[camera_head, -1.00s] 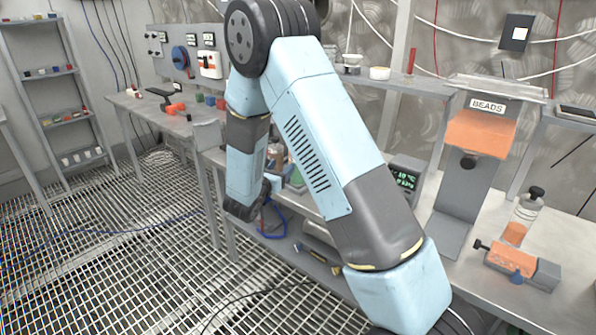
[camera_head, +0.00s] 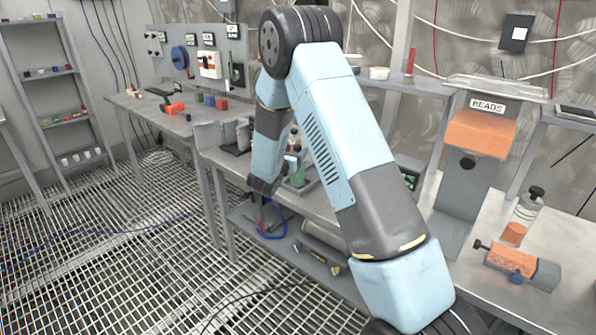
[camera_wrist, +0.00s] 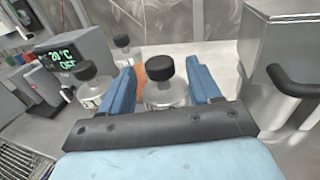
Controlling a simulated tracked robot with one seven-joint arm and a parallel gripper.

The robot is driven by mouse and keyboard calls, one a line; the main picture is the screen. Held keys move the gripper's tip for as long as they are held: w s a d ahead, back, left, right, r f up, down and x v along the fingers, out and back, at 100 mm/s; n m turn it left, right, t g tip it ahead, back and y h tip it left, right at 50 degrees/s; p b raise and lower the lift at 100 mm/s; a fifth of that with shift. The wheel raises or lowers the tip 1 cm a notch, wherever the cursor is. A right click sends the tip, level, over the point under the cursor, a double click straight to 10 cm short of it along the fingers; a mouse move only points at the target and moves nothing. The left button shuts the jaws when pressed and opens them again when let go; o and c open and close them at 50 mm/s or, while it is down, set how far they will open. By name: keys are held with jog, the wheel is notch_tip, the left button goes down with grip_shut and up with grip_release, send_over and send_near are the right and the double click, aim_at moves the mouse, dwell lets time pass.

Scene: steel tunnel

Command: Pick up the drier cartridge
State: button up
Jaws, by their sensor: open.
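In the wrist view, a clear cylinder with a black cap (camera_wrist: 160,95) shows between the two blue fingers of my gripper (camera_wrist: 160,68). The fingers are open, one on each side of it. I cannot tell whether they touch it, and its lower part is hidden behind the gripper body. Two similar black-capped clear vessels show to the left, a nearer one (camera_wrist: 90,88) and a farther one (camera_wrist: 124,52). I cannot tell which of these is the drier cartridge.
A unit with a green display (camera_wrist: 62,58) stands left in the wrist view. A grey box with a black handle (camera_wrist: 290,75) is close on the right. In the head view, the BEADS dispenser (camera_head: 480,130) and an orange-grey device (camera_head: 520,265) occupy the right bench.

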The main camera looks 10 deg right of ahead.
jog(key=shift+x, duration=1.05)
jog(key=shift+c, duration=0.3)
grip_shut()
